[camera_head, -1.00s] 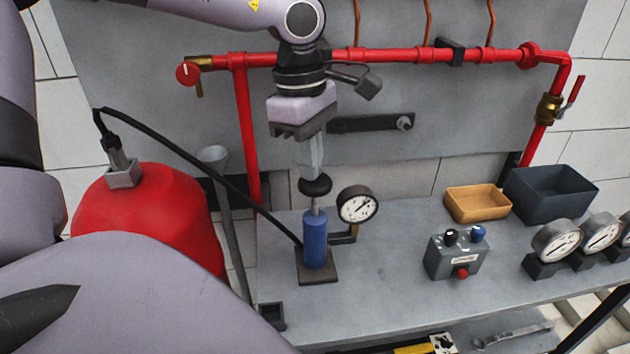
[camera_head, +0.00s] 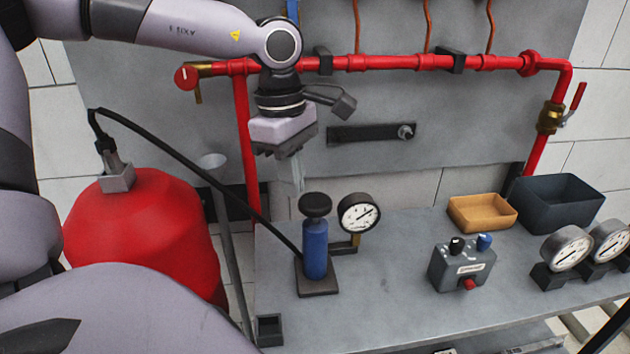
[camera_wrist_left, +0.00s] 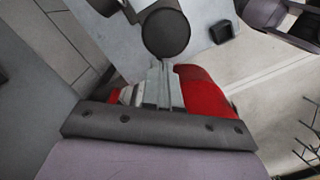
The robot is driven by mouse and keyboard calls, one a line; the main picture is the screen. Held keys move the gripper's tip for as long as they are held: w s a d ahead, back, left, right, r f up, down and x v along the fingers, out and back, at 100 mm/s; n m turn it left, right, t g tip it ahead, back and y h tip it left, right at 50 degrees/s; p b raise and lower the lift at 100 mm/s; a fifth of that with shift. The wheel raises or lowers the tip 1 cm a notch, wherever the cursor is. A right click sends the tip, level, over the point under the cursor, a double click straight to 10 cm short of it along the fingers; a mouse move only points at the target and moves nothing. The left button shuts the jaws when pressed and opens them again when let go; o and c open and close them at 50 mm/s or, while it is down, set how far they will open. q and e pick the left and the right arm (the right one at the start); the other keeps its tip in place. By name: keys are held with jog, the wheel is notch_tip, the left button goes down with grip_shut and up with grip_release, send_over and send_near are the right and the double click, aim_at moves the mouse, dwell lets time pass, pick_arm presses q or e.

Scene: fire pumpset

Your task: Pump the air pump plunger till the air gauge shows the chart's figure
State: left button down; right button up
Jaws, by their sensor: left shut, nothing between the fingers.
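The air pump is a blue cylinder (camera_head: 315,250) on a dark base plate on the bench. Its black plunger knob (camera_head: 315,204) sits down on top of the cylinder, with no rod showing. The knob also shows as a dark disc in the left wrist view (camera_wrist_left: 166,33). The air gauge (camera_head: 358,213) stands just right of the pump; its dial is too small to read surely. No chart is in view. My right gripper is not in view.
A red tank (camera_head: 140,235) stands at the left, with a black hose running to the pump. A grey control box (camera_head: 462,262), an orange tray (camera_head: 482,212) and a dark bin (camera_head: 560,203) are on the bench (camera_head: 400,290). A red pipe (camera_head: 400,62) runs behind my left arm.

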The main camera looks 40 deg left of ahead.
pick_arm(q)
jog(key=shift+f, duration=0.1)
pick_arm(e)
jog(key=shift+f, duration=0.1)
pick_arm(q)
notch_tip(320, 180, up, 7)
jog(key=shift+a+p, duration=0.35)
jog(key=shift+p, duration=0.05)
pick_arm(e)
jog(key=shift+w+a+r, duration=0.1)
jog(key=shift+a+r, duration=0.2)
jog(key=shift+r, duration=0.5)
pick_arm(q)
jog(key=shift+s, duration=0.1)
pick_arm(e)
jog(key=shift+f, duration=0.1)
